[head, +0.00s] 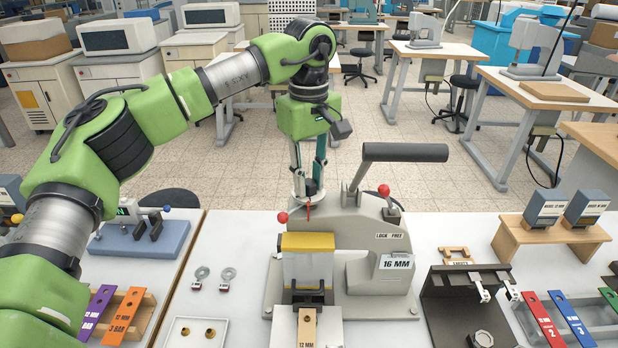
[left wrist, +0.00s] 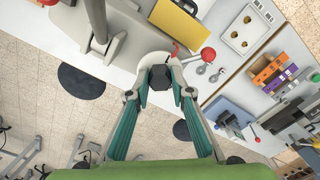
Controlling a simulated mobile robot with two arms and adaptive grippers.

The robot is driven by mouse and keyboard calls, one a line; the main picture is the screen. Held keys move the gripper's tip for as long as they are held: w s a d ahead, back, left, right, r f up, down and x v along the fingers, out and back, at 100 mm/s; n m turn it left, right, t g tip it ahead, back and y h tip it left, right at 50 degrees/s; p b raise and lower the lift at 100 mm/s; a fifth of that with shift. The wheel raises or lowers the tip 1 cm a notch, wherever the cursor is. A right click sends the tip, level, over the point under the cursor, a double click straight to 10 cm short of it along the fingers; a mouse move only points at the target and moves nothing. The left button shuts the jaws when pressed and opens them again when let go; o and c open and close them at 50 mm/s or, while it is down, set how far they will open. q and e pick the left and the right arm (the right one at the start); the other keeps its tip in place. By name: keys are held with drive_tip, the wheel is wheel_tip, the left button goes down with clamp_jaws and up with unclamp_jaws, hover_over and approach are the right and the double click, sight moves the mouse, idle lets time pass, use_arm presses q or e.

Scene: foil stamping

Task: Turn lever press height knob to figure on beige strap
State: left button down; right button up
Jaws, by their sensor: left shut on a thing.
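The lever press (head: 345,240) stands on the white table, with a grey lever (head: 405,152) pointing right. Its plate reads 16 MM (head: 396,262). My left gripper (head: 308,188) points down over the press's left rear. It is shut on the dark height knob (left wrist: 160,77), which shows between its teal fingers (left wrist: 160,92) in the left wrist view. In the head view the knob is mostly hidden by the fingers. My right gripper is not in view.
Red ball handles (head: 283,217) (head: 384,190) stick up on both sides near the gripper. A black stand (head: 460,300) is to the right. Purple and orange straps (head: 126,316) lie at left, red and blue ones (head: 543,320) at right.

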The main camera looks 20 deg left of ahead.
use_arm(q)
drive_tip(key=n, duration=0.8)
drive_tip(key=shift+n, duration=0.4)
drive_tip(key=n, duration=0.3)
drive_tip(key=shift+n, duration=0.3)
drive_tip(key=n+b, duration=0.1)
drive_tip(key=n, duration=0.3)
drive_tip(key=shift+n, duration=0.3)
drive_tip(key=n, duration=0.4)
drive_tip(key=shift+n, duration=0.3)
drive_tip(key=n+b, duration=0.1)
drive_tip(key=n, duration=0.3)
drive_tip(key=n+b, duration=0.1)
drive_tip(key=n, duration=0.3)
drive_tip(key=shift+n, duration=0.4)
drive_tip(key=shift+n+b, duration=0.55)
drive_tip(key=shift+n, duration=1.35)
